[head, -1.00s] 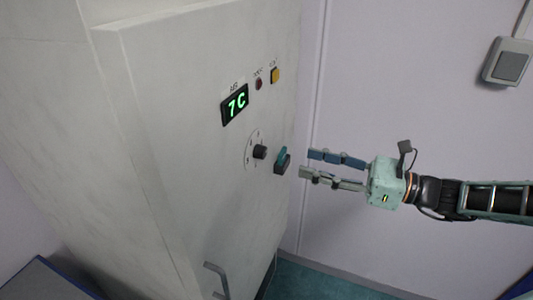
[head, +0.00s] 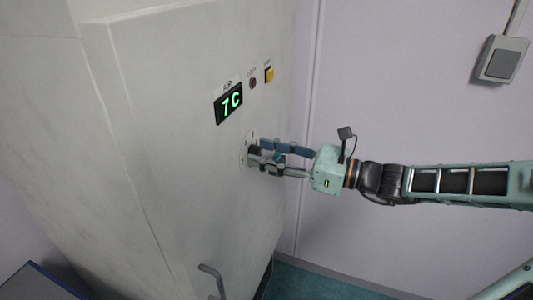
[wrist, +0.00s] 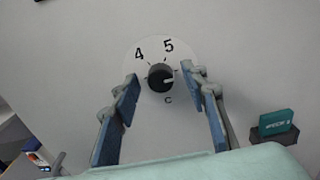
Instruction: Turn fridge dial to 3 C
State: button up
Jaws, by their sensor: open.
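The fridge (head: 150,120) is a tall pale cabinet with a green-lit display (head: 229,104) reading 7 C. Its dial is a round black knob (wrist: 160,77) on a white plate (wrist: 137,57), with 4 and 5 printed above it and C below. A light pointer mark on the knob faces right in the wrist view. My gripper (wrist: 158,82) is open, with one finger on each side of the knob and a gap visible on both sides. In the head view, my gripper (head: 256,152) is at the dial and its fingers hide most of it.
A yellow button (head: 269,74) and a dark red light (head: 252,84) are beside the display. A door handle (head: 213,280) is lower down. A wall switch (head: 502,60) is at right.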

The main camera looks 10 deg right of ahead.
grip_shut()
jog(key=shift+r, duration=0.1)
